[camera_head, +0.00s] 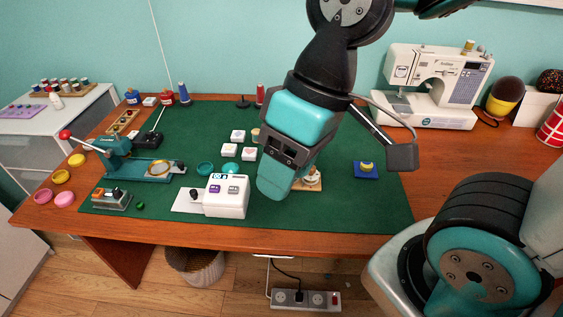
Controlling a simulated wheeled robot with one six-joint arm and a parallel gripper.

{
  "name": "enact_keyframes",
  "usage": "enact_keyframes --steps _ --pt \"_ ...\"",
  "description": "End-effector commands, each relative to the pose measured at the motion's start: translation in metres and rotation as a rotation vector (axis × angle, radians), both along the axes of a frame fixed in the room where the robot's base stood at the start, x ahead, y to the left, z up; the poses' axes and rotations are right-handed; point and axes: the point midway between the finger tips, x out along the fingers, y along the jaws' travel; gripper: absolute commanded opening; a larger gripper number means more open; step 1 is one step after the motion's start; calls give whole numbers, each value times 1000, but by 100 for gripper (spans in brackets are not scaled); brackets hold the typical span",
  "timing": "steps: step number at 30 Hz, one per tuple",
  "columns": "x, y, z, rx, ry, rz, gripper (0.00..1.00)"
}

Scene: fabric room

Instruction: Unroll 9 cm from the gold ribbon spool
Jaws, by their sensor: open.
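My gripper (275,190) hangs over the right-middle of the green mat, pointing down, and nothing shows held in it. Its fingers overlap in this view, so the gap between them is hidden. Just right of its fingers, a small light wooden base (314,186) bears a whitish and brown round item, partly hidden behind the gripper. I cannot tell whether this is the gold ribbon spool. Farther right, a small yellow-gold item (367,165) rests on a blue block (366,174). No ribbon end can be made out.
A white box with a display (226,197) stands close left of my gripper. A teal hand press (138,160) is at left. Several white blocks (238,136) lie mid-mat. A sewing machine (432,85) stands at back right. The mat's right front (370,212) is clear.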

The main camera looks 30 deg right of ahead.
Motion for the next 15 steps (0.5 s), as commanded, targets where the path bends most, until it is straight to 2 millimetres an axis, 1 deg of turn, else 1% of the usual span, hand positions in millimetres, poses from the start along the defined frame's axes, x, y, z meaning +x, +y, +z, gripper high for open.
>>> enact_keyframes --steps 2,5,6,8,9,11,12,14,15 --pt "17 -6 -3 -17 48 -155 52" --pt "50 -23 -10 -45 145 -492 52" --pt "66 -32 -14 -58 190 -660 52" --pt "91 -49 -21 -74 260 -935 52" --pt "107 -61 -27 -84 304 -1121 52" --pt "129 -81 -35 -93 368 -1401 52" --pt "143 -95 -42 -97 407 -1588 52" --pt "161 -118 -52 -99 461 -1865 52" --pt "172 -132 -59 -99 492 -2042 52"
